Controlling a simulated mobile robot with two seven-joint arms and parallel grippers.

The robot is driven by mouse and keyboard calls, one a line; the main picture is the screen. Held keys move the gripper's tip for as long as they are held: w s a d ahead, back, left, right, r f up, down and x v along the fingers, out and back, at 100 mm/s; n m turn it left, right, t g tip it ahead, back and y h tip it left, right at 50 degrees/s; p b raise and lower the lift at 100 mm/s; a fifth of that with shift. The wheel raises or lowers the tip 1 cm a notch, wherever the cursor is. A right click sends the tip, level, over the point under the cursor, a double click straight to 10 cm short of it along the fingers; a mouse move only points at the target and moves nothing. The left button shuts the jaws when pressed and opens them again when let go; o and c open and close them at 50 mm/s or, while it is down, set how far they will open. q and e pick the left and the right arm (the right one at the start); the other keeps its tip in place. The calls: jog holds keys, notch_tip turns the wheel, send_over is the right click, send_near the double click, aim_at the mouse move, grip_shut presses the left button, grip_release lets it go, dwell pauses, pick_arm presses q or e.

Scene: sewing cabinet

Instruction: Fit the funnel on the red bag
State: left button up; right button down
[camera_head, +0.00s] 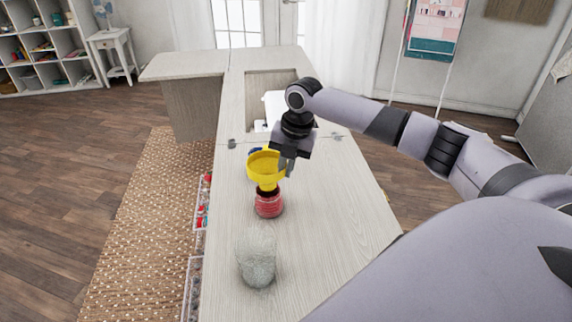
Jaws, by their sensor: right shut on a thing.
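The yellow funnel (265,169) is upright with its wide mouth up. My right gripper (287,165) is shut on the funnel's right rim. The red bag (268,206) stands on the cabinet top right below the funnel. The funnel's narrow lower part overlaps the bag's dark upper rim in the picture. I cannot tell whether the spout is inside the bag's mouth or just above it. My left gripper is not in view.
A grey-white bag (256,260) stands on the cabinet top (325,230) nearer than the red bag. A white sewing machine (273,105) sits in a recess behind my gripper. Open drawers with small items (203,200) are at the left edge. The top's right side is clear.

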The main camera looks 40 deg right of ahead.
jog(key=shift+f+b, duration=0.75)
jog(key=shift+b, duration=0.05)
jog(key=shift+f, duration=1.15)
jog(key=shift+f, duration=0.3)
jog(key=c, duration=1.1)
grip_release()
jog(key=shift+c, duration=0.2)
notch_tip(320, 180, up, 7)
jog(key=s, duration=0.1)
jog(key=shift+d, duration=0.4)
jog(key=shift+s, duration=0.15)
